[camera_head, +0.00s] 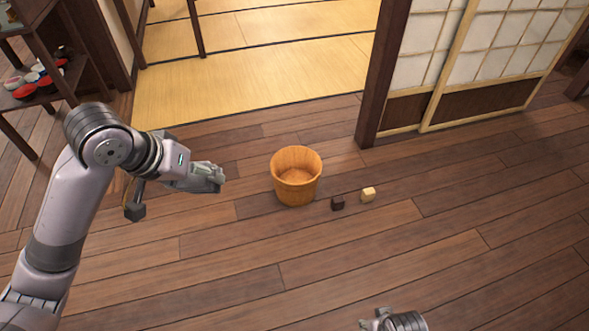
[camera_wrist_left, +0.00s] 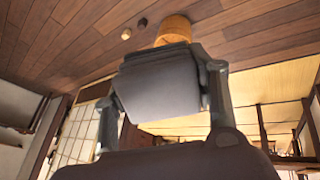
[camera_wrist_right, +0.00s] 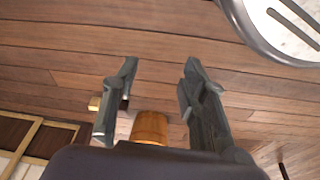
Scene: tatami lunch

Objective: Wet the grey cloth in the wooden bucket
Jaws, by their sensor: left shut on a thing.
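The wooden bucket (camera_head: 296,192) stands upright on the floor in the middle of the head view. I cannot tell if there is water in it. My left gripper (camera_head: 212,178) is to the left of the bucket, apart from it. In the left wrist view, the left gripper (camera_wrist_left: 158,82) is shut on the grey cloth (camera_wrist_left: 160,88), a flat grey piece that partly hides the bucket (camera_wrist_left: 174,30). My right gripper (camera_wrist_right: 158,92) is open and empty, with the bucket (camera_wrist_right: 150,127) visible beyond its fingers. It shows at the bottom edge of the head view (camera_head: 375,319).
A dark cube (camera_head: 337,202) and a pale cube (camera_head: 368,194) lie on the floor right of the bucket. A dark wooden post (camera_head: 385,80) and sliding screens stand behind. A shelf (camera_head: 50,95) with red bowls is at far left. The floor in front is clear.

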